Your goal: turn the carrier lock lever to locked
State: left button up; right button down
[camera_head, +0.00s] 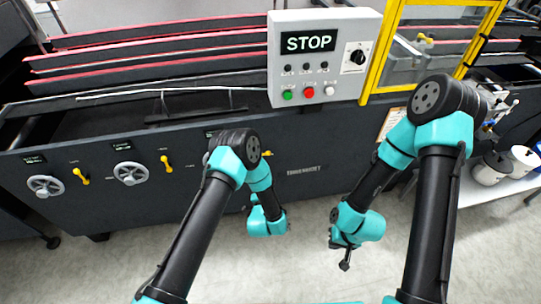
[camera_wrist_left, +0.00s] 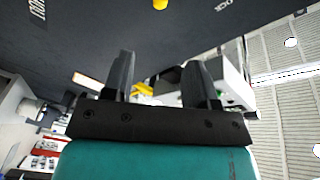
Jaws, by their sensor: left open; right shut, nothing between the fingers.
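Yellow levers stick out of the dark machine front in the head view, one at the far left (camera_head: 81,176) and one further right (camera_head: 166,163). Their labels are too small to read, so I cannot tell which is the carrier lock lever. In the left wrist view, a yellow tip (camera_wrist_left: 160,4) shows at the top edge, beyond my fingers and apart from them. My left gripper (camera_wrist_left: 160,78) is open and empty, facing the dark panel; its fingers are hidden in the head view. My right gripper (camera_head: 345,263) is shut and empty, low over the floor.
Two grey handwheels (camera_head: 45,186) (camera_head: 130,173) stand beside the levers. A control box (camera_head: 322,55) reading STOP sits above the panel. A yellow-framed guard (camera_head: 427,45) is right of it. White tubs (camera_head: 490,170) stand on a shelf at right. Floor in front is clear.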

aim_at(268, 155)
pick_arm(q)
jog(key=shift+w, duration=0.15)
jog(key=w, duration=0.5)
jog(key=w+d, duration=0.1)
jog(key=w, duration=1.1)
jog(key=shift+d, duration=0.35)
grip_shut()
